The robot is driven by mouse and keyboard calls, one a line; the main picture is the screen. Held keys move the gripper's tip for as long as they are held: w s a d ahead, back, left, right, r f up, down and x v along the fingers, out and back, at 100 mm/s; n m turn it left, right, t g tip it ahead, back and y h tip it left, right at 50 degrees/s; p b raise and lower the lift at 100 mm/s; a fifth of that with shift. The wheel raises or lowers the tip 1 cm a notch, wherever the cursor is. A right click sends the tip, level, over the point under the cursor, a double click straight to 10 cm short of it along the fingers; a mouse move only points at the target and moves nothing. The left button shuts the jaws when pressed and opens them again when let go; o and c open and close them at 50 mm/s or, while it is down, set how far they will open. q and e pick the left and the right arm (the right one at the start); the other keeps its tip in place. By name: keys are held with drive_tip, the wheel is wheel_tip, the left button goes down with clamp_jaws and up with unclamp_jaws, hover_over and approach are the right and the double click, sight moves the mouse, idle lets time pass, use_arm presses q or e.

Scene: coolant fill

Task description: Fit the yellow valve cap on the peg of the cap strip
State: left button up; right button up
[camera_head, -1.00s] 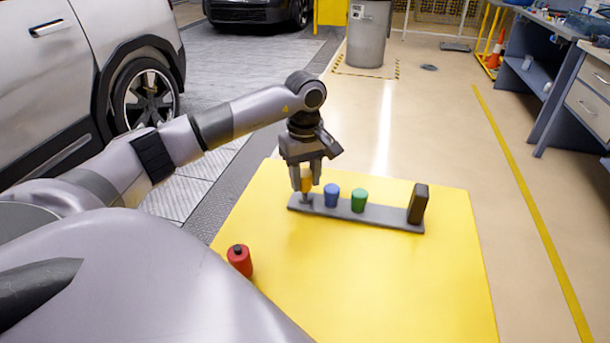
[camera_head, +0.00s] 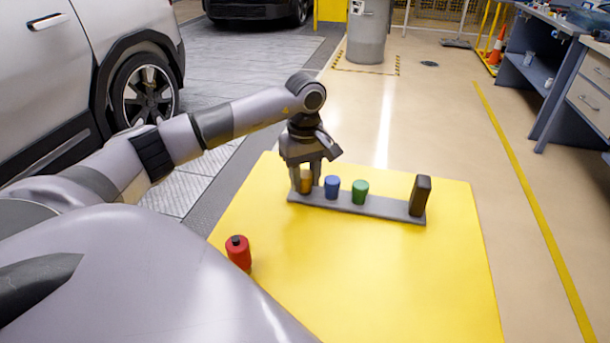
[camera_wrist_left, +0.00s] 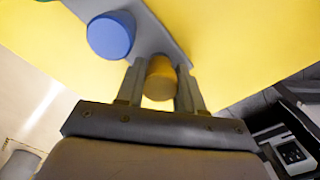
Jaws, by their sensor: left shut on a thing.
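The yellow valve cap (camera_head: 306,182) is between the fingers of my left gripper (camera_head: 305,184), which is shut on it. The cap is at the left end of the grey cap strip (camera_head: 385,212), low against the strip; its lower edge and the peg under it are hidden. In the left wrist view the cap (camera_wrist_left: 160,80) shows between the two fingertips (camera_wrist_left: 158,85), over the strip (camera_wrist_left: 155,40). A blue cap (camera_head: 332,187) and a green cap (camera_head: 360,191) stand upright on the strip to the right. My right gripper is not in view.
A dark upright block (camera_head: 419,196) stands at the strip's right end. A red bottle with a black top (camera_head: 238,252) stands near the left edge of the yellow table (camera_head: 390,280). The table's front and right are clear.

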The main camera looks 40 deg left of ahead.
sight(305, 173)
use_arm(q)
drive_tip(key=shift+f, duration=0.15)
drive_tip(key=o, duration=0.9)
wheel_tip(305, 173, up, 6)
drive_tip(key=shift+f, duration=0.1)
drive_tip(key=shift+r, duration=0.65)
